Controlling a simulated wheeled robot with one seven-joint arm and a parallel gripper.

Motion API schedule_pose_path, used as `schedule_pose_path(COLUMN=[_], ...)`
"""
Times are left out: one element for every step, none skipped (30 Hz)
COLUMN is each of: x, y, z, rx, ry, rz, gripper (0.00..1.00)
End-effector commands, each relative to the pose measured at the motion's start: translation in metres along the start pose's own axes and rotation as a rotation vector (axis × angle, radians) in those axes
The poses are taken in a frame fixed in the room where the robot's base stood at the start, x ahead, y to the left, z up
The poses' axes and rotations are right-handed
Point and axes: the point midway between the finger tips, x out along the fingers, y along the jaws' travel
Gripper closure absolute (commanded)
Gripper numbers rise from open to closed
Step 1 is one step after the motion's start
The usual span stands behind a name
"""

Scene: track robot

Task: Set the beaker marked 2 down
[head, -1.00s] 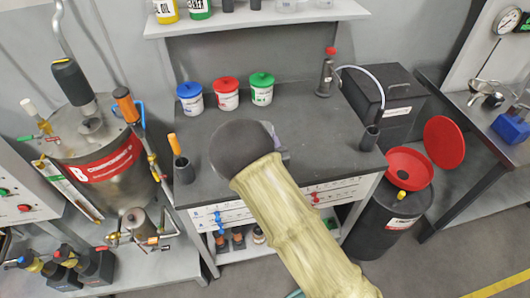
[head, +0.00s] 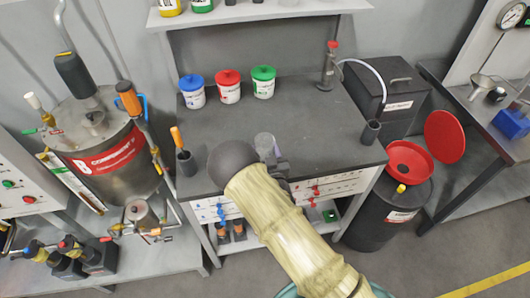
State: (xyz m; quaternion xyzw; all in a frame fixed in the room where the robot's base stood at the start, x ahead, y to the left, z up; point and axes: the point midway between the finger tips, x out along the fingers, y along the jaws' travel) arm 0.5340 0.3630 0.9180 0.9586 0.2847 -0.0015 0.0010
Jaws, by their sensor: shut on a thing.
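A grey translucent beaker (head: 265,144) stands out beyond the end of my arm, over the front part of the dark worktop (head: 320,120). No number can be read on it. My gripper (head: 275,155), mostly hidden behind my own arm, is shut on the beaker. The beaker looks about upright. Its lower part is hidden, so I cannot tell whether it touches the worktop.
Blue (head: 192,91), red (head: 228,87) and green-lidded (head: 263,82) tubs stand at the back of the worktop. A dark holder with an orange handle (head: 184,157) is at the left. A red-capped bottle (head: 327,68) and a dark cup (head: 370,132) are at the right. The worktop's middle is clear.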

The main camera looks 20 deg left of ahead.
Motion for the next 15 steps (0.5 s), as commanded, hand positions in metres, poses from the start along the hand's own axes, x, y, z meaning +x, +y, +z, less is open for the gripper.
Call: schedule_pose_path(x=[0.0,0.0,0.0,0.0,0.0,0.0,0.0,0.0,0.0,0.0,0.0,0.0,0.0,0.0,0.0], y=[0.0,0.0,0.0,0.0,-0.001,-0.001,-0.001,-0.001,-0.001,-0.001,-0.001,-0.001,-0.001,-0.001,0.0], z=[0.006,0.009,0.011,0.012,0.013,0.013,0.013,0.013,0.013,0.013,0.013,0.013,0.015,0.016,0.017], rx=[-0.001,0.0,0.0,0.001,0.001,0.002,0.002,0.002,0.002,0.002,0.002,0.002,0.002,0.001,0.001], ry=[-0.001,-0.001,-0.001,0.0,0.0,0.0,0.001,0.001,0.001,0.0,0.0,0.0,0.0,0.0,0.0], rz=[-0.001,-0.001,-0.001,-0.001,-0.001,-0.002,-0.002,-0.002,-0.002,-0.002,-0.002,-0.002,-0.001,-0.001,0.0], gripper=[0.71,0.71,0.71,0.71,0.71,0.71,0.71,0.71,0.71,0.71,0.71,0.71,0.71,0.71,0.71])
